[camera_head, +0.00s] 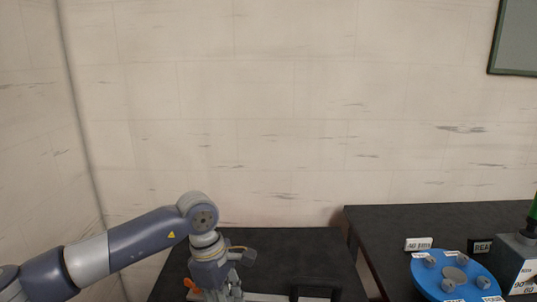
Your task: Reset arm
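My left arm (140,240) comes in from the left and bends down at the wrist over the left dark table. My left gripper (222,290) points down at the bottom edge of the picture. Its fingertips are cut off or hidden, so I cannot tell whether it is open or shut, or whether it holds anything. My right arm and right gripper are not in view.
The left dark table (290,242) is bare at the back. A black object (316,284) sits right of my gripper. The right dark table (430,218) bears a blue disc (428,277) with grey knobs, small label signs (418,244) and a grey box (515,262). A wall stands behind.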

